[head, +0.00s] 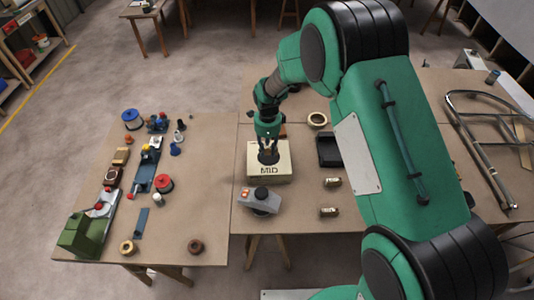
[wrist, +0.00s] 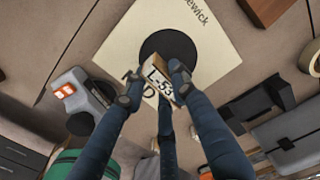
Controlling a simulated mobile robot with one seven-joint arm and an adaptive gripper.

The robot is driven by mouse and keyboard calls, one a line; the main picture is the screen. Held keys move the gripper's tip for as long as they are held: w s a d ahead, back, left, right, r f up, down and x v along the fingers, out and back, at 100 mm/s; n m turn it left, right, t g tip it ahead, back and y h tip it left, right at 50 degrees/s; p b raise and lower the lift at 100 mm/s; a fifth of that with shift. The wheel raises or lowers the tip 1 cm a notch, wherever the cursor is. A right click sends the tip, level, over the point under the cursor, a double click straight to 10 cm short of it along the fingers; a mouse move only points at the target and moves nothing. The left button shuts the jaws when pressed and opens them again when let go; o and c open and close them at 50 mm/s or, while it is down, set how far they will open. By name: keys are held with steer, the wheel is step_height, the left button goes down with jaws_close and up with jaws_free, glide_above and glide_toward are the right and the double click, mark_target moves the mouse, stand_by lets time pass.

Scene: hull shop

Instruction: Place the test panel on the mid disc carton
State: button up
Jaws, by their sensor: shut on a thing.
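My gripper (head: 268,149) is over the carton's top, pointing down. In the wrist view my gripper (wrist: 156,84) is shut on a small tan piece with a white label reading L-53, which I take as the test panel (wrist: 160,84). The panel overlaps the disc's near edge in view; I cannot tell whether it touches. My fingers hide part of it.
A grey power tool (head: 260,201) stands close in front of the carton. The left table (head: 205,180) carries several tools. A metal frame (head: 480,140) lies far right.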

mark_target(267, 153)
steer(key=shift+w, duration=0.1)
steer(key=shift+w, duration=0.2)
steer(key=shift+w+a+f, duration=0.1)
steer(key=shift+w+f, duration=0.05)
steer(key=shift+f, duration=0.1)
steer(key=shift+f+b, duration=0.35)
steer(key=shift+f, duration=1.15)
steer(key=shift+f, duration=0.2)
steer(key=o, duration=1)
steer(key=shift+r, duration=0.15)
step_height(267, 153, up, 12)
steer(key=shift+r+p, duration=0.1)
steer(key=shift+p, duration=0.65)
